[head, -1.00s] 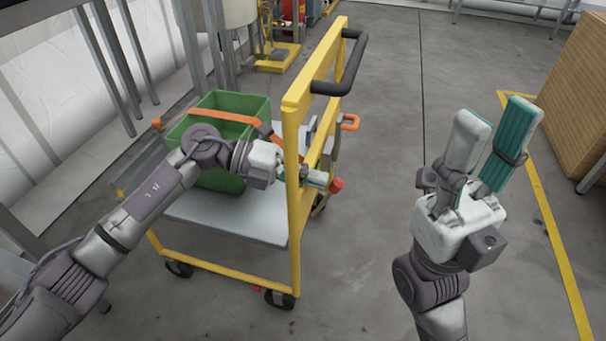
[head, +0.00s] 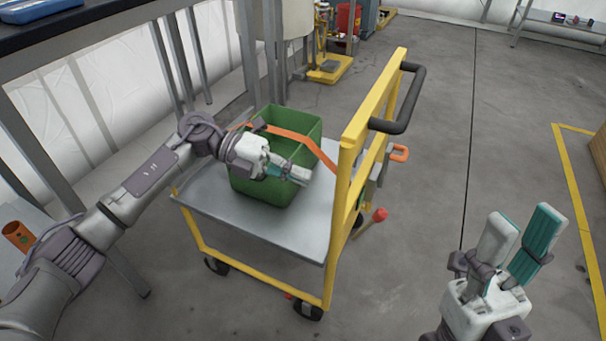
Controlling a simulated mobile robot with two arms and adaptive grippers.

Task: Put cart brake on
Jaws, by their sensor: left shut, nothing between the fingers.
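The cart (head: 350,160) has a yellow frame, a grey deck and a black push handle (head: 408,105). A lever with a red knob (head: 380,215) sticks out low behind its yellow end frame, apart from both grippers; it looks like the brake lever. An orange loop handle (head: 399,153) sits higher on the same side. My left gripper (head: 300,175) is shut and empty in front of the green bin on the deck, left of the yellow frame. My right gripper (head: 522,235) is open and empty, pointing up over the floor to the right of the cart.
The green bin (head: 262,185) stands on the cart deck with an orange strap (head: 300,138) across it. A table (head: 60,28) is at upper left. A wooden crate (head: 598,150) stands at the right edge. The floor right of the cart is clear.

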